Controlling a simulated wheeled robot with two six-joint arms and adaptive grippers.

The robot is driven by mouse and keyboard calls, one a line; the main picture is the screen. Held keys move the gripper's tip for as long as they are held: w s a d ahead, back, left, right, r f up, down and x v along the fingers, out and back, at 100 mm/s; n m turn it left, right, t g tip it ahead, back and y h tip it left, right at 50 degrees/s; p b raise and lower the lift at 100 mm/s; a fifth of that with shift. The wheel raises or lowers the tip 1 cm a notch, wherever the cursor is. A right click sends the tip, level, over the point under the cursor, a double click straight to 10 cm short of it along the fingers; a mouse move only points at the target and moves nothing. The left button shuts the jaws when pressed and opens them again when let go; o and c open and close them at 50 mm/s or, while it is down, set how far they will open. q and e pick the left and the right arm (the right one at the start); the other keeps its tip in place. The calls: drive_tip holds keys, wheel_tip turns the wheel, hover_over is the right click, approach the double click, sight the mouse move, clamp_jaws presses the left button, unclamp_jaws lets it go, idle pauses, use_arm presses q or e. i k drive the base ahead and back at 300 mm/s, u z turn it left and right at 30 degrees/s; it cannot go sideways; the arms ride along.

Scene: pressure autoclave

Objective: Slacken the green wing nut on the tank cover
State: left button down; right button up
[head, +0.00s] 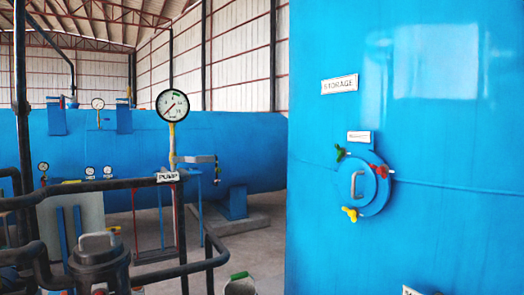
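The green wing nut (341,152) sits at the upper left edge of the round blue tank cover (371,207). The cover is on the side of the large blue storage tank (440,120) and has a pale handle (356,184) in its middle. A red wing nut (380,170) is at the cover's upper right and a yellow wing nut (350,213) at its lower left. The cover looks closed against the tank. Neither of my grippers shows in the head view.
A "STORAGE" label (340,84) is above the cover. At the left stand dark pipes (90,187), a "PUMP" label (168,177), a pressure gauge (173,105) and a grey lidded vessel (100,262). A bucket (240,287) with a green rim stands near the tank's base.

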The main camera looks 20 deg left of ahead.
sight(340, 152)
drive_tip(key=i, duration=1)
drive_tip(key=z, duration=0.85)
